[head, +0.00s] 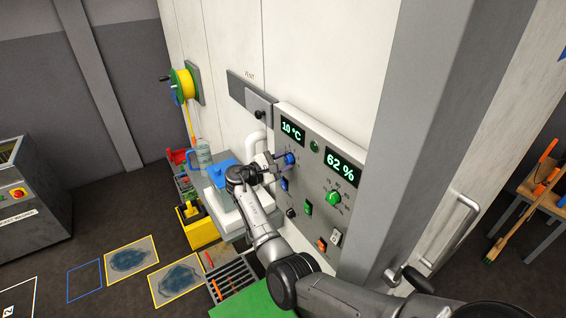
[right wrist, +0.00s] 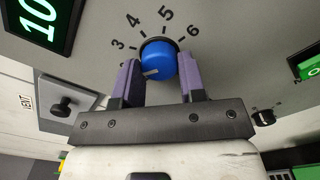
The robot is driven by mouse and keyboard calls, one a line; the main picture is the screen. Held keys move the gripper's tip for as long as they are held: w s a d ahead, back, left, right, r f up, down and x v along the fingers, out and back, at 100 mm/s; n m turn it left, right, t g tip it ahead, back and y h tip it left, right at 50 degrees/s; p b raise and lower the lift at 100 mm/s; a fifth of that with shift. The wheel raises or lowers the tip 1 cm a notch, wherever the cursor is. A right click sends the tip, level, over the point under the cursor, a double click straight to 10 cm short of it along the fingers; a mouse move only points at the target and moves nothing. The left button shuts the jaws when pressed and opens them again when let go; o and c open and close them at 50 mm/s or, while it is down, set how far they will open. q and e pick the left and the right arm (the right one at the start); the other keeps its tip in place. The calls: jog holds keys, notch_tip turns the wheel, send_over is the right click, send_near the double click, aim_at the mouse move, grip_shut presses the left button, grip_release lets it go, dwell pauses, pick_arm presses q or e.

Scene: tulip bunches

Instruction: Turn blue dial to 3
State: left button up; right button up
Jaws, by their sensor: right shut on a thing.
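The blue dial (head: 290,158) is on the grey control panel (head: 318,212), below the display reading 10 °C (head: 292,133). In the right wrist view the blue dial (right wrist: 158,60) sits between the two purple fingers of my right gripper (right wrist: 158,76), which is shut on it. A short white mark shows on the lower left of the dial's face. The numbers 3, 4, 5 and 6 (right wrist: 155,30) show around its upper side, with 3 at the left. In the head view my right gripper (head: 276,163) reaches the dial from the left. My left gripper is not in view.
A green dial (head: 333,198) sits under the 62 % display (head: 341,168). A door handle (head: 456,230) is at the right.

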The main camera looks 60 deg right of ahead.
jog(key=shift+f+m+b, duration=0.2)
jog(key=shift+m+b, duration=0.5)
jog(key=shift+b, duration=0.35)
jog(key=m+b, duration=0.5)
jog(key=shift+r+b, duration=0.15)
jog(key=shift+b, duration=0.15)
jog(key=shift+m+b, duration=0.35)
jog(key=shift+m, duration=0.25)
jog(key=shift+r, duration=0.1)
jog(key=o, duration=0.9)
jog(key=shift+w+a, duration=0.1)
